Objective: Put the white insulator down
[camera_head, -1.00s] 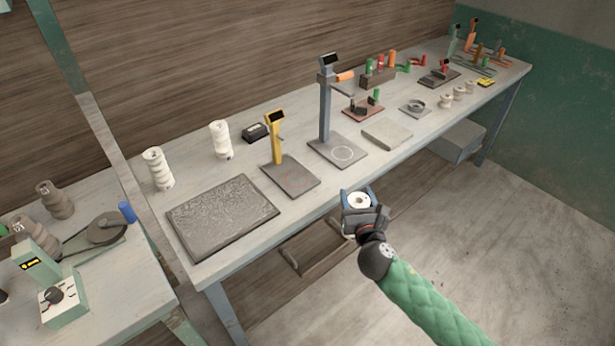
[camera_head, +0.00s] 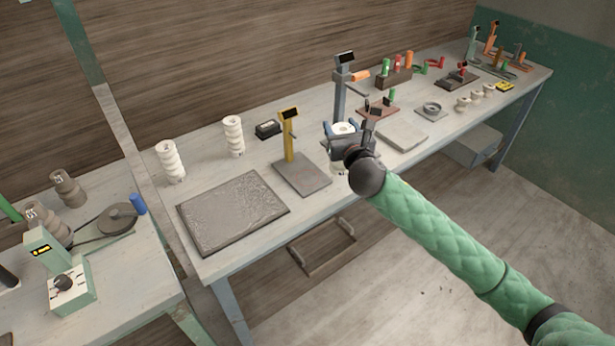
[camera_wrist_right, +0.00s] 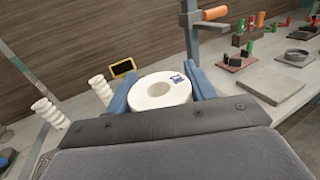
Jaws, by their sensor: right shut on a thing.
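My right gripper (camera_head: 343,130) is shut on a white insulator (camera_head: 344,128), with a blue finger on each side of it. The insulator's round top with a centre hole and a small dark label also shows in the right wrist view (camera_wrist_right: 160,92). In the head view the gripper is in front of the grey stand, over or near the bench's front part; the exact height is unclear. Two other white ribbed insulators stand upright on the bench, one at the left (camera_head: 170,161) and one right of it (camera_head: 233,136). My left gripper is not in view.
On the long bench lie a dark textured mat (camera_head: 232,212), a yellow post on a grey plate (camera_head: 290,140), a tall grey stand (camera_head: 340,95) with an orange handle, and a pale slab (camera_head: 402,135). A second bench with a green device (camera_head: 65,275) is at the left.

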